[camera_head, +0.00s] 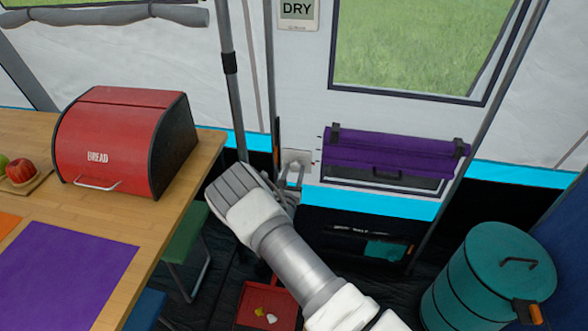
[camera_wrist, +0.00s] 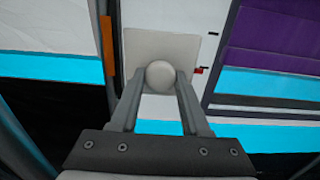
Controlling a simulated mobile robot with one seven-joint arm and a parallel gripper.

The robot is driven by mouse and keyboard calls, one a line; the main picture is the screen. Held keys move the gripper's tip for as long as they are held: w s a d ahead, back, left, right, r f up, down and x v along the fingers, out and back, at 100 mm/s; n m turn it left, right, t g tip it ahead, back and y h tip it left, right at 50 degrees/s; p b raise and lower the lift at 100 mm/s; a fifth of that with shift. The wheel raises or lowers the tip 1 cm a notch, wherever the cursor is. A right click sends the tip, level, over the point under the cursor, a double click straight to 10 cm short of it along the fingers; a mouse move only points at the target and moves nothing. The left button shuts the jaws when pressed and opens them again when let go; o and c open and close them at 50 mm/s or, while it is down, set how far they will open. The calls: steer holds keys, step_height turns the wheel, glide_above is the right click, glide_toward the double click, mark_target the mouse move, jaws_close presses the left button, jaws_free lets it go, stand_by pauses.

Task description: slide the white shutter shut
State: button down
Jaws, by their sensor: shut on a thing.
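The white shutter (camera_wrist: 145,45) is a small pale square panel on the tent wall with a round white knob (camera_wrist: 160,74). It also shows in the head view as a small light panel (camera_head: 297,156) left of the purple roll. My gripper (camera_wrist: 161,80) is shut on the knob, with one finger on each side of it. In the head view my gripper (camera_head: 291,178) reaches the wall just below the panel, partly hidden by my wrist. Whether an opening lies behind the panel cannot be told.
An orange-and-black strip (camera_wrist: 106,42) stands left of the shutter. The purple roll (camera_head: 390,155) hangs to the right. A red bread box (camera_head: 130,135) is on the wooden table (camera_head: 165,225) at left. A teal barrel (camera_head: 485,285) stands at lower right.

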steer(key=shift+s+f, duration=0.1)
steer(key=shift+f, duration=0.15)
steer(key=c, duration=0.6)
jaws_free()
steer(key=shift+f, duration=0.1)
steer(key=shift+o, duration=1.1)
steer(key=s+a+p, duration=0.3)
steer(key=s+p, duration=0.1)
steer(key=s, duration=1.3)
steer(key=shift+a, duration=0.2)
